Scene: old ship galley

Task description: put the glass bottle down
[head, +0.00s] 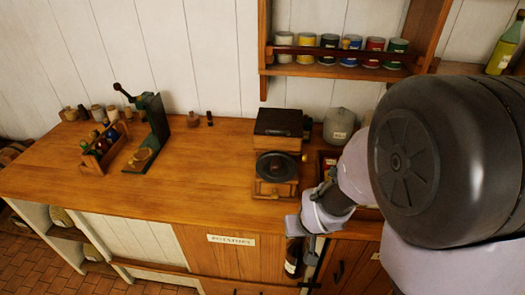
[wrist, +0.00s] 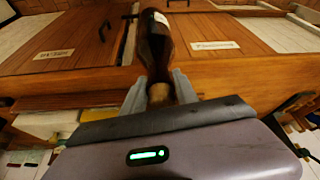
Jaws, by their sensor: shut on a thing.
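A dark brown glass bottle (wrist: 156,45) with a pale label is held in my gripper (wrist: 160,88). The two grey fingers close on its neck, beside a tan cork at its near end. In the head view the bottle (head: 292,260) shows as a dark shape in front of the counter's cabinet fronts, below the worktop edge. My gripper (head: 312,258) is there beside it, partly hidden by my arm. Whether the bottle touches the cabinet cannot be told.
The wooden worktop (head: 200,182) has a wide clear area left of the coffee grinder (head: 276,168). A bottle caddy (head: 103,145) and a green stand (head: 155,130) are at the left. A grey jar (head: 339,125) is behind my arm. A shelf (head: 335,70) holds several tins.

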